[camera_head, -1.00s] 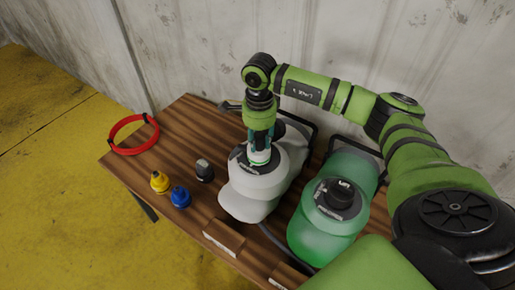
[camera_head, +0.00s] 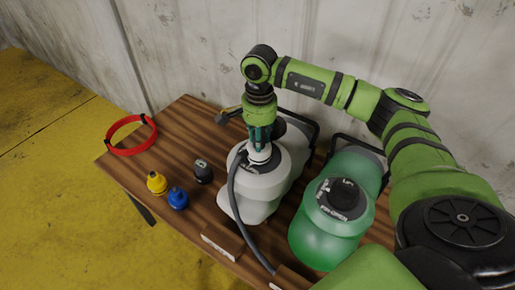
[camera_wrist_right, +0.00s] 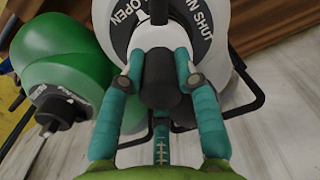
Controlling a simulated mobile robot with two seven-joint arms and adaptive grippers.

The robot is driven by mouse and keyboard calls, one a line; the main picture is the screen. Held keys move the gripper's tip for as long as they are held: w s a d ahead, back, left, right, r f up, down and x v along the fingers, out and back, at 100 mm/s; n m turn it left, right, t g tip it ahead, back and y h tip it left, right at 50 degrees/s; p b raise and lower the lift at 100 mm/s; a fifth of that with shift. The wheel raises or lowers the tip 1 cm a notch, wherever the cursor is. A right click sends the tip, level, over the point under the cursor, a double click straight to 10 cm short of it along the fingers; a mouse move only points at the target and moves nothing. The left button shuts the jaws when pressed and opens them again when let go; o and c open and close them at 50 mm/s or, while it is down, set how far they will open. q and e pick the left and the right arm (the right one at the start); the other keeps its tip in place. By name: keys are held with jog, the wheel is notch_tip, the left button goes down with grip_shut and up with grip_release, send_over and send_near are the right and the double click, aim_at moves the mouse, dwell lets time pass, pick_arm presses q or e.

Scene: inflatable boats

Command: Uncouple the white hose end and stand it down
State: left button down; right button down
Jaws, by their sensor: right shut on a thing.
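The white hose end (camera_head: 259,156) sits on top of the white inflatable (camera_head: 240,200), at its dark valve plate. My right gripper (camera_head: 260,138) points down from above and is shut on it. In the right wrist view, the teal fingers (camera_wrist_right: 158,75) stand on either side of a dark cylinder, with the white collar (camera_wrist_right: 150,37) beyond. The words OPEN and SHUT show on the dark ring around it. The grey hose (camera_head: 233,190) leaves the end to the left and bends down over the inflatable's front. Whether the end is still locked I cannot tell. My left gripper is out of view.
A green inflatable (camera_head: 325,238) with a black valve (camera_head: 345,198) stands close on the right. Yellow (camera_head: 157,183), blue (camera_head: 178,198) and black (camera_head: 203,171) caps stand left. A red ring (camera_head: 131,150) lies at the table's left end. Bare wood (camera_head: 180,130) lies behind the caps.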

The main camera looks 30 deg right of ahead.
jog(key=shift+n, duration=0.3)
jog(key=shift+r+p, duration=0.45)
jog(key=shift+r, duration=0.3)
dwell(0.6)
jog(key=shift+r+p, duration=1.35)
jog(key=shift+r, duration=0.85)
